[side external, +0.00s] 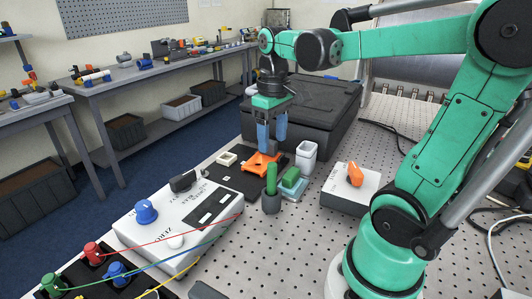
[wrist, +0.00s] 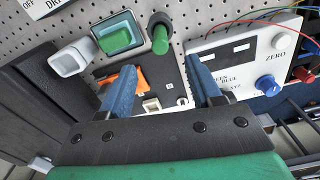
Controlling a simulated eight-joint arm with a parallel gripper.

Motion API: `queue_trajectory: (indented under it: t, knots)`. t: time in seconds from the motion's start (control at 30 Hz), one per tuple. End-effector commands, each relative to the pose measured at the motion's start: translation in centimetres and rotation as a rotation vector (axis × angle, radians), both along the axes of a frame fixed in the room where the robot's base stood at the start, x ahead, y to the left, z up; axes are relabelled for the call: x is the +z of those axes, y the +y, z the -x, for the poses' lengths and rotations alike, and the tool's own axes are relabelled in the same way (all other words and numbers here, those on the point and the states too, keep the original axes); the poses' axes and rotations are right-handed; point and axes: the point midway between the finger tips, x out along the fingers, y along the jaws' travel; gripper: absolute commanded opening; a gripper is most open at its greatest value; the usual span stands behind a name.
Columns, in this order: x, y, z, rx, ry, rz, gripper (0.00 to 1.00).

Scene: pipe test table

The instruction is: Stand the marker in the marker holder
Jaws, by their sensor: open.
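A green cylinder that looks like the marker (side external: 271,178) stands upright in a dark round cup, apparently the marker holder (side external: 271,203). In the wrist view the green marker (wrist: 160,40) rises from the dark holder (wrist: 160,20), beyond the fingertips. My gripper (side external: 271,148) has its two blue fingers apart, pointing down, above the dark board and behind the marker. In the wrist view nothing shows between the fingers of my gripper (wrist: 156,72), and they are apart from the marker. The holder hides the marker's lower end.
An orange part (side external: 262,164) lies on the dark board below my gripper. A green block in a pale tray (side external: 292,188) and a white open cup (side external: 306,157) stand close by. A white control box with a blue knob (side external: 147,211) and a large black case (side external: 318,109) flank the area.

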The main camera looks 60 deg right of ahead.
Motion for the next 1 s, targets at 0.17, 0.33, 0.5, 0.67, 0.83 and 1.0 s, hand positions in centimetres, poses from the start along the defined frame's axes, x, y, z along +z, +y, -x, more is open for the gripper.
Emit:
queue_trajectory:
  t: [0.17,0.33,0.5,0.67,0.83,1.0]
  knots:
    - [1.0,0.2,0.0,0.004,-0.008,0.004,0.58]
    - [0.0,3.6,-0.9,0.059,-0.178,0.059,0.58]
    - [-1.7,8.3,-1.7,0.123,-0.449,0.075,0.58]
    - [-2.4,10.8,-1.9,0.151,-0.597,0.052,0.58]
    - [-2.4,11.1,-2.0,0.150,-0.622,0.047,0.58]
    - [-2.4,11.0,-2.0,0.150,-0.620,0.048,0.58]
